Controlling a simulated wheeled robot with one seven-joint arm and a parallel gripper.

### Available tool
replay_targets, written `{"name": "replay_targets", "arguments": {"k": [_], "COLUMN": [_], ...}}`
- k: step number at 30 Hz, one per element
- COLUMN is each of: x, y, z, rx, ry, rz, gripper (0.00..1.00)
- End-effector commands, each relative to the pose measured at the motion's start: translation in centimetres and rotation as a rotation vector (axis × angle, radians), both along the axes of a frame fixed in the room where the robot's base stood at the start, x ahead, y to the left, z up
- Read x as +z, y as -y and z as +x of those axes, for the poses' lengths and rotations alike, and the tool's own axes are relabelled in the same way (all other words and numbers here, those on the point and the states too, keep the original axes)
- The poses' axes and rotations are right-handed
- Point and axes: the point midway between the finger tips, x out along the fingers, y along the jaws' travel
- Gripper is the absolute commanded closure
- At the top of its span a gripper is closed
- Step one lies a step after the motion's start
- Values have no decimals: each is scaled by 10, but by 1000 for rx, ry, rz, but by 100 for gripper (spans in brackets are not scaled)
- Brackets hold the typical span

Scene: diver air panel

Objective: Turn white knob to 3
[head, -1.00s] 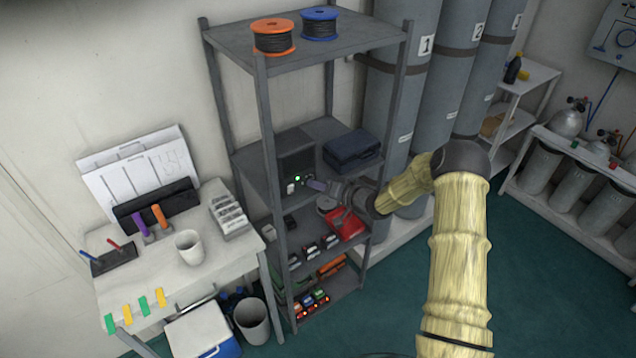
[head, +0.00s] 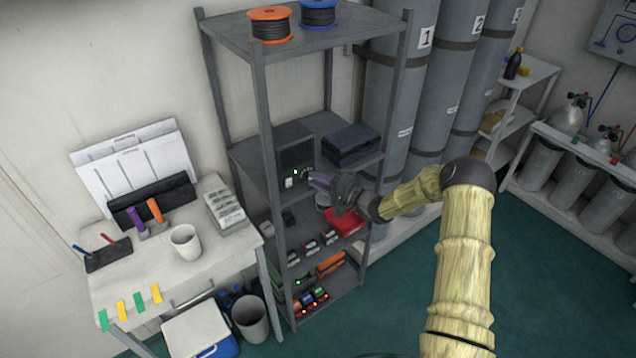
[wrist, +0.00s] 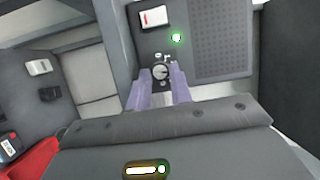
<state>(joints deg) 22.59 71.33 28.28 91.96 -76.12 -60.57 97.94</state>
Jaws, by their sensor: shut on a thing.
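The white knob (wrist: 161,72) is a small round knob with a dark rim on the front of a dark grey unit. It sits between the two purple fingers of my gripper (wrist: 160,80), which is shut on it. Its pointer and any numbers are too small to read. In the head view my gripper (head: 318,181) reaches from the right to the front of the dark unit (head: 296,156) on the rack's middle shelf. The knob itself is hidden there behind the fingers.
The unit has a lit green lamp (wrist: 176,37), a small white meter (wrist: 153,18) and a grille (wrist: 219,45). A dark blue case (head: 351,146) sits to its right on the shelf. A red tray (head: 345,222) and small devices lie on the shelf below.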

Motion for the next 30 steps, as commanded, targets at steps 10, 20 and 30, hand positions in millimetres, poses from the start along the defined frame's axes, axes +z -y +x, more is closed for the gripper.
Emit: {"name": "replay_targets", "arguments": {"k": [10,20,30], "x": [0,-1,-2], "y": [1,1,0], "z": [0,0,0], "rx": [-3,-2,-1], "ry": [-7,-6,-8], "rz": [8,7,6], "gripper": [100,57,57]}}
